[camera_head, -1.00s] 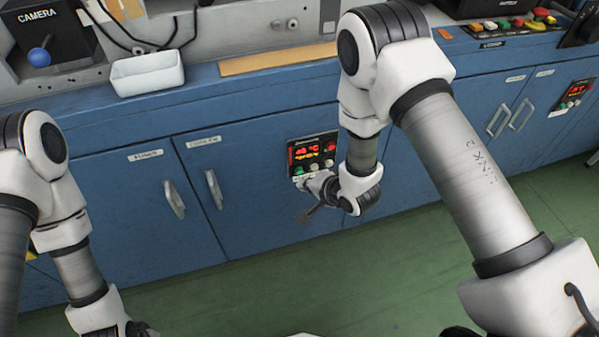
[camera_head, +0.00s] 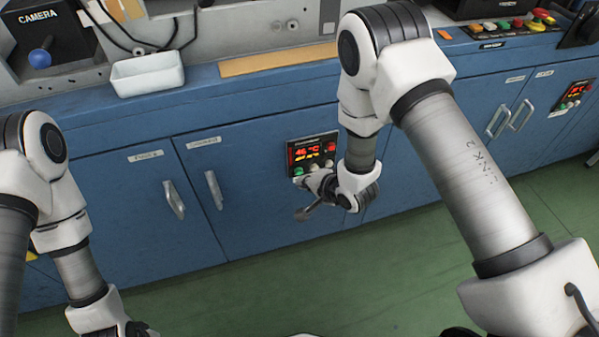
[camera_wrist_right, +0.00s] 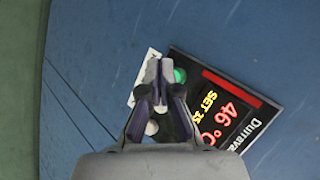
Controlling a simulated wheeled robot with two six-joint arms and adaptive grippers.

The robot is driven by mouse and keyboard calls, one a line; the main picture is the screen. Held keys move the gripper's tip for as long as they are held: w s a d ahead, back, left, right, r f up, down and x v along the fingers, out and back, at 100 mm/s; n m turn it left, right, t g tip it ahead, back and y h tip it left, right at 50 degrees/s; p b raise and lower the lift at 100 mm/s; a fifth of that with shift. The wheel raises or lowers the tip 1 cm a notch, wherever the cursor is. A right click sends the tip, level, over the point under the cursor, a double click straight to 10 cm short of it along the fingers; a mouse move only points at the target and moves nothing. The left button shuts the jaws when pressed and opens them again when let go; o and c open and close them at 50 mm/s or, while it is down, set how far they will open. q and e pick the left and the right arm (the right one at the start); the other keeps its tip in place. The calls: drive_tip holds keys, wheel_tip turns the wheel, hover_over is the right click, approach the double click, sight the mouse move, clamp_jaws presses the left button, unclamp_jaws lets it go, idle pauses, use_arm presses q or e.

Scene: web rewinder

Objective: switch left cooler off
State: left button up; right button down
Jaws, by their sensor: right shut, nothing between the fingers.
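The left cooler's black control panel (camera_head: 312,150) is set in the blue cabinet front; its red display reads 46 °C. In the right wrist view the panel (camera_wrist_right: 228,108) is rotated, with a green lit button (camera_wrist_right: 180,75) and a pale button (camera_wrist_right: 152,128) beside and behind my fingers. My right gripper (camera_head: 308,182) is at the panel's lower edge; in its wrist view the shut, empty fingers (camera_wrist_right: 160,66) lie over the button row, tips next to the green button. I cannot tell whether they touch. My left gripper (camera_head: 136,329) is mostly cut off at the bottom edge.
Cabinet door handles (camera_head: 214,190) stick out left of the panel. A white tray (camera_head: 147,74) sits on the ledge above. A second panel (camera_head: 574,95) is at the far right. The green floor (camera_head: 280,285) in front is clear.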

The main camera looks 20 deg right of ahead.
idle(0.5)
drive_tip(key=shift+w, duration=0.45)
drive_tip(key=shift+w+p, duration=0.35)
drive_tip(key=shift+w, duration=0.15)
idle(0.6)
drive_tip(key=shift+s+p, duration=0.4)
drive_tip(key=shift+s, duration=0.55)
